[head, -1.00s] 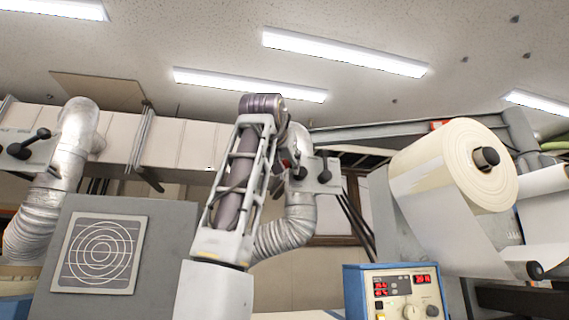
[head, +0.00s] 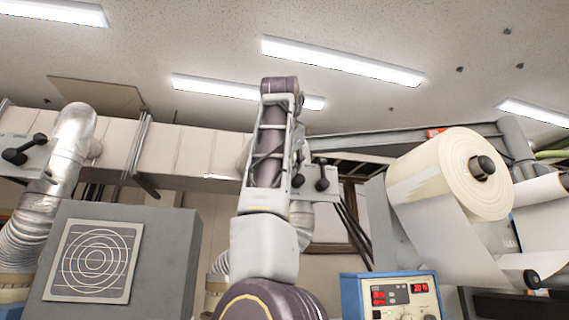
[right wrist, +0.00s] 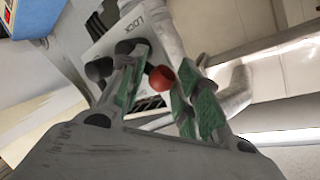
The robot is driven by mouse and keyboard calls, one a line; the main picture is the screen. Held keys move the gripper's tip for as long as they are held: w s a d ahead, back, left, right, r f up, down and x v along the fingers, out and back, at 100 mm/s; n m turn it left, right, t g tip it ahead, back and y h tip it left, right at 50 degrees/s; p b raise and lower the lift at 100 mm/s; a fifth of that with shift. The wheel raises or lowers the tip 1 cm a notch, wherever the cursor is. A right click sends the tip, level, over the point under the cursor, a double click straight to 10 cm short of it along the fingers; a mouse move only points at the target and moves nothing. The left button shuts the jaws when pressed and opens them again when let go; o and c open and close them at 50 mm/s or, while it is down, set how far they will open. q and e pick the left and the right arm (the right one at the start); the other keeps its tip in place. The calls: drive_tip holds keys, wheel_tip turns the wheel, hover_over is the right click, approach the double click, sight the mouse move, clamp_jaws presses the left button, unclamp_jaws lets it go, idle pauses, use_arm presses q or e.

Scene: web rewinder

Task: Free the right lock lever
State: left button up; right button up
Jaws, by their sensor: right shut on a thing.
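My right gripper (right wrist: 163,72) has green-padded fingers closed around a red ball knob (right wrist: 161,78), the end of the right lock lever. Behind it in the right wrist view is a pale plate marked LOCK (right wrist: 122,32), with black knobs (right wrist: 98,70) beside the fingers. In the head view the right lock plate (head: 327,172) shows beside my right arm, with a black-knobbed lever (head: 321,182). My arm hides part of that plate, the red knob and the gripper there. My left gripper is in neither view.
A silver duct (head: 75,135) with a similar lock plate (head: 28,155) stands at the left. A grey cabinet (head: 178,250) is in front of it. A blue control box (head: 390,295) and a large web roll (head: 450,175) stand at the right.

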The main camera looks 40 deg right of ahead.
drive_tip(key=shift+d+f+g, duration=0.3)
drive_tip(key=shift+f, duration=0.1)
drive_tip(key=o, duration=0.8)
drive_tip(key=shift+c, duration=0.2)
drive_tip(key=o, duration=0.5)
drive_tip(key=shift+s+d, duration=0.2)
drive_tip(key=shift+d, duration=0.15)
drive_tip(key=shift+o, duration=0.3)
drive_tip(key=shift+w+d, duration=0.1)
drive_tip(key=shift+d, duration=0.15)
drive_tip(key=v, duration=1.2)
